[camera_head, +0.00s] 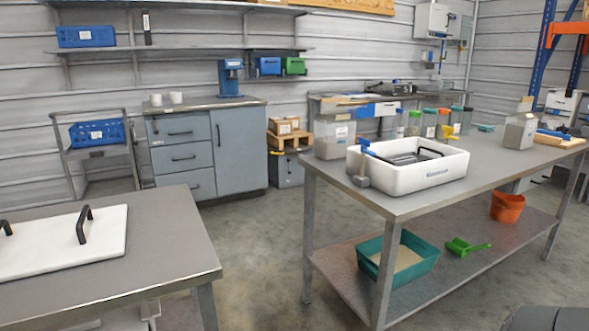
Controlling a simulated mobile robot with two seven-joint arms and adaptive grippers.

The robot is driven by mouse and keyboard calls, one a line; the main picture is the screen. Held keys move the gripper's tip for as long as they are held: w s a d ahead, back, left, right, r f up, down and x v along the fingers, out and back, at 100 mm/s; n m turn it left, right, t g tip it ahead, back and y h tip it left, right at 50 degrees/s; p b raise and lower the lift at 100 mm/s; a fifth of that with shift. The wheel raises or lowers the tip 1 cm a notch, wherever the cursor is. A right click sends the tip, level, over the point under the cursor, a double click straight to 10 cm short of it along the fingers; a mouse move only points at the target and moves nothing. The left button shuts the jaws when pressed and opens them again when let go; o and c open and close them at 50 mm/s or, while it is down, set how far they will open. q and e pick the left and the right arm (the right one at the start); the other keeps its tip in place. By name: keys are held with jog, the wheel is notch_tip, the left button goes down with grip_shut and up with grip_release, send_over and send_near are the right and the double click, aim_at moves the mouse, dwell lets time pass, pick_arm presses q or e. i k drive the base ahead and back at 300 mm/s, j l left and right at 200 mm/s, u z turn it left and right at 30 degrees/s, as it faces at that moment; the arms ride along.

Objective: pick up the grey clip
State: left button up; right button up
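I cannot make out a grey clip for certain. The tub stands on the right-hand grey table (405,208) and holds a dark grey object with a black handle. Neither of my grippers is in view.
The left table (165,235) carries a white lid (105,250) with black handles. Clear jars and containers stand behind the tub. The lower shelf holds a teal tray (420,268), a green scoop (466,247) and an orange pot (507,208). Open floor lies between the tables.

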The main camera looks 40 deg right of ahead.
aim_at(404, 161)
jog(key=z, duration=1.05)
jog(key=i+l+z, duration=0.25)
jog(key=i+z, duration=0.25)
jog(key=i+l+z, duration=0.15)
jog(key=i+z, duration=0.3)
jog(key=i, duration=0.15)
